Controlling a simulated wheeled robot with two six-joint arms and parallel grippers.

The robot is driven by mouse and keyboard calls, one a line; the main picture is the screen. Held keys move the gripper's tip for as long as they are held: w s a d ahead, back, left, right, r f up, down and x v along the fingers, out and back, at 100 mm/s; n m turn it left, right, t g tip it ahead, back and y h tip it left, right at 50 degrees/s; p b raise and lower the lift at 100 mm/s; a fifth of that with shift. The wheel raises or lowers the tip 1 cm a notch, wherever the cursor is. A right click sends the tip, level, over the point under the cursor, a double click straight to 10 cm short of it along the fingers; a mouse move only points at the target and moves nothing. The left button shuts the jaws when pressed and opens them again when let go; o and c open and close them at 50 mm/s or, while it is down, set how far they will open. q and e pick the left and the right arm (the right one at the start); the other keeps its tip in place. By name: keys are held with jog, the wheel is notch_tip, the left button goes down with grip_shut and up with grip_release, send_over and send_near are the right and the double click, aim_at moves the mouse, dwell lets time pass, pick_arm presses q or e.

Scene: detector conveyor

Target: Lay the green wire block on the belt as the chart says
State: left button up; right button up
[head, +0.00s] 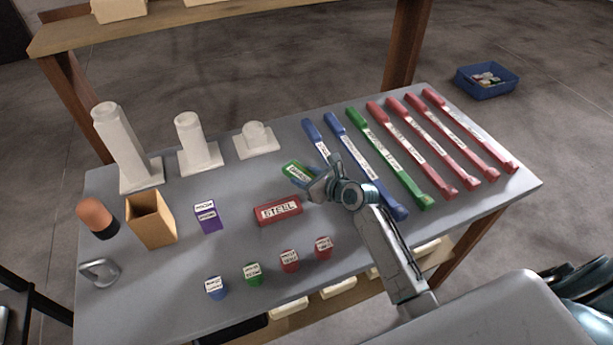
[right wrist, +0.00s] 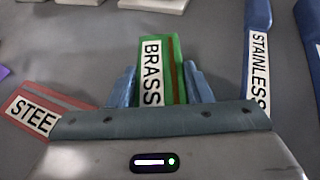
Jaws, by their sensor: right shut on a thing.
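A green block (head: 297,171) with a white label is between the fingers of my right gripper (head: 308,182). In the right wrist view its label reads BRASS, and the block (right wrist: 173,60) stands out between the two blue fingers (right wrist: 160,85). My right gripper is shut on it, over the grey table. In the head view I cannot tell whether the block touches the table. A small green cube (head: 253,274) with a label sits at the table's front. I make out no belt or chart. My left gripper is not in view.
A red STEEL block (head: 278,211) lies left of my gripper. Blue, green and red labelled bars (head: 387,157) lie to the right. White stands (head: 197,154), a brown box (head: 152,222) and a purple block (head: 207,217) are on the left. A blue bin (head: 487,92) is on the floor.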

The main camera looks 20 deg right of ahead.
jog(key=shift+f, duration=0.15)
jog(key=o, duration=1)
jog(key=shift+o, duration=0.2)
